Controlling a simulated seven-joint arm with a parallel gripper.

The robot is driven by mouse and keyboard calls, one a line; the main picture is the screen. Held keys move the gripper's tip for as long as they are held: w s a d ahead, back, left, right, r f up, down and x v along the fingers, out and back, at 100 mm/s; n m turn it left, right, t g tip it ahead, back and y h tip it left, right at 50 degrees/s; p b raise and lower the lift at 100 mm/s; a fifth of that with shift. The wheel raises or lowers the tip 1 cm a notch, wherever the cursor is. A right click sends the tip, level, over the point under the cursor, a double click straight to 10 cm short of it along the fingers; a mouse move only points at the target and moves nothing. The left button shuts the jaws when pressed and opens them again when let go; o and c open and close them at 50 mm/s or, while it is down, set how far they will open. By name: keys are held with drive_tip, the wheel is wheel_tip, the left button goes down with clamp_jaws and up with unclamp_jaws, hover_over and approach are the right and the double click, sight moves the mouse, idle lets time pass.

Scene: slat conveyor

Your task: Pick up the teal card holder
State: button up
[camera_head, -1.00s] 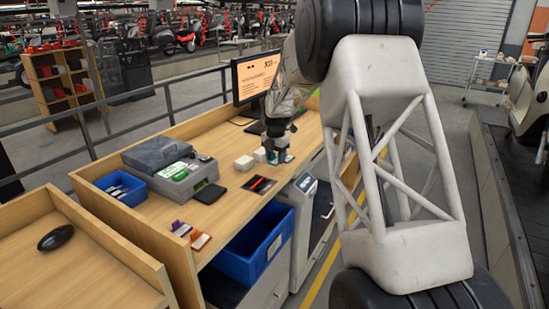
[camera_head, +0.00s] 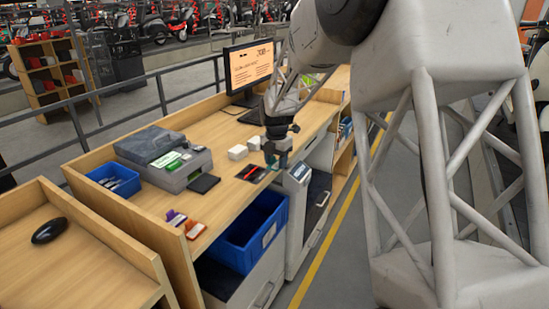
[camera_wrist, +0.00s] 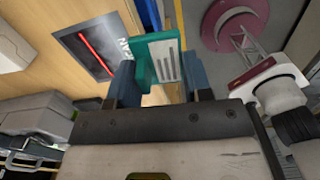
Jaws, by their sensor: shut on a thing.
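The teal card holder (camera_wrist: 139,64) shows in the wrist view as a teal piece with a pale, striped face. It sits upright in the picture between the two blue-grey fingers of my gripper (camera_wrist: 162,82), which is shut on it. In the head view my gripper (camera_head: 275,160) is over the front edge of the wooden desk, beside the white boxes; the holder is small and mostly hidden there.
A black and red card (camera_head: 252,173) lies on the desk just left of my gripper. White boxes (camera_head: 238,152), a printer (camera_head: 166,158), a blue tray (camera_head: 112,180) and a monitor (camera_head: 250,68) stand on the desk. A blue bin (camera_head: 240,240) is below the front edge.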

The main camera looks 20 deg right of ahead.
drive_tip(key=shift+s, duration=0.35)
idle(0.5)
drive_tip(key=w+a+r, duration=0.3)
drive_tip(key=w+a, duration=0.3)
drive_tip(key=a, duration=0.2)
drive_tip(key=shift+w, duration=0.25)
drive_tip(key=shift+f, duration=0.25)
drive_tip(key=shift+f, duration=2.9)
